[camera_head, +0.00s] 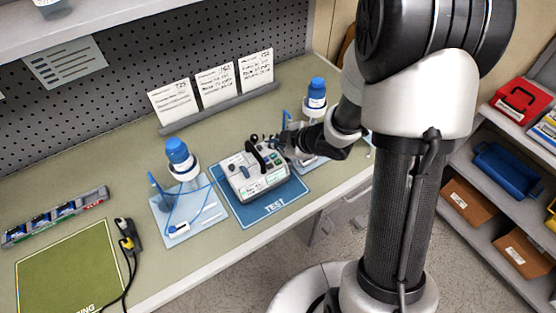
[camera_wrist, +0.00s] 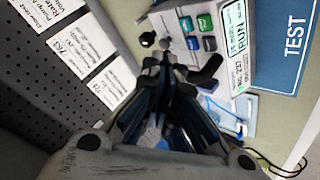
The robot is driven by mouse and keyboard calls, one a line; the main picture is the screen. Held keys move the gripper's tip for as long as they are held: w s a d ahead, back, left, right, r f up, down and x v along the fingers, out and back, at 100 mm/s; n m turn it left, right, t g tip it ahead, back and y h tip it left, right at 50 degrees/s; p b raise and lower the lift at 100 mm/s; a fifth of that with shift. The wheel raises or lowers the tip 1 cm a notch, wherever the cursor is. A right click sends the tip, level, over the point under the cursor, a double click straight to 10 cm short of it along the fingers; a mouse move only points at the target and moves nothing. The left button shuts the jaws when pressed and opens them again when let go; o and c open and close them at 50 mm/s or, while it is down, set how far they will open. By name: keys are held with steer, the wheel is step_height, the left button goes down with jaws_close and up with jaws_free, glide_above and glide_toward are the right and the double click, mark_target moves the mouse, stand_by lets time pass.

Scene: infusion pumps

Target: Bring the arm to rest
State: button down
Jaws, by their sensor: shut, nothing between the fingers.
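My gripper (camera_wrist: 165,68) is shut and empty, its dark fingers together beside the front panel of the infusion pump. In the head view my gripper (camera_head: 284,143) is at the pump's upper right side, partly hidden by my wrist; I cannot tell whether it touches. The grey-white infusion pump (camera_head: 268,184) with a dark carry handle stands on the blue TEST mat (camera_head: 272,205). In the wrist view the pump (camera_wrist: 207,22) shows green and blue buttons, a black knob and a lit screen (camera_wrist: 236,45) reading RUN.
Blue-capped bottles stand left (camera_head: 179,158) and right (camera_head: 316,97) of the pump; the left tray (camera_head: 205,226) holds blue tubing. Paper cards (camera_head: 215,88) stand behind. A green mat (camera_head: 70,268) and cable plugs (camera_head: 126,235) lie at left. Shelves with bins (camera_head: 505,168) stand at right.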

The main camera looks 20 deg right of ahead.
steer(key=s+d+r+m+h+b, duration=0.1)
steer(key=s+d+r+m+h, duration=0.3)
steer(key=r, duration=0.3)
steer(key=s+d+r+m+h+b, duration=0.1)
steer(key=s+d+r+m+h, duration=0.3)
steer(key=r, duration=0.3)
steer(key=s+a+r+m+g+y+b, duration=0.1)
steer(key=s+a+m, duration=0.2)
steer(key=s, duration=0.6)
steer(key=s+a+r+m+g+y, duration=0.1)
steer(key=s+a+m, duration=0.3)
steer(key=s, duration=0.6)
steer(key=shift+a+g+y+b, duration=0.15)
steer(key=shift+g+y+b, duration=0.2)
steer(key=shift+g+y, duration=0.35)
